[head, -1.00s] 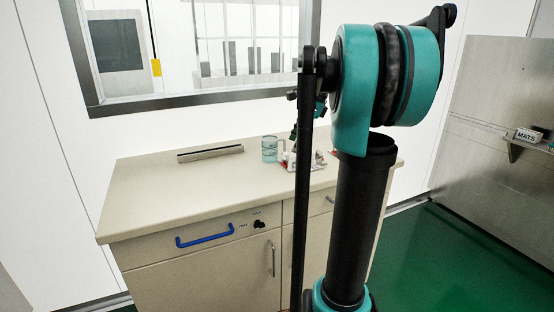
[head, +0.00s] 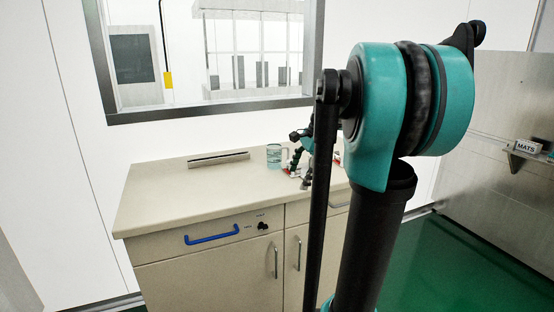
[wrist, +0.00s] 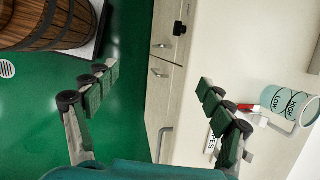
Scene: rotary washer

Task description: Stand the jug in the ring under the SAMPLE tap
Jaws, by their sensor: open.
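The jug (head: 274,156) is a pale blue, see-through vessel with a handle, standing on the cream counter near its back. In the wrist view the jug (wrist: 281,101) shows HIGH and LOW marks at the right, with its white handle toward the lower side. My gripper (wrist: 160,80) is open and empty. Its two fingers spread over the counter's front edge and the green floor, with the jug outside them to the right. In the head view my arm partly hides the area right of the jug. No SAMPLE tap or ring can be made out.
A red and white item with a partly readable label (wrist: 212,141) lies by the right finger. The counter (head: 165,205) has a dark slot strip (head: 218,158) and a blue handle (head: 211,234). A wooden barrel (wrist: 45,25) stands on the floor. A MATS shelf (head: 530,150) is at right.

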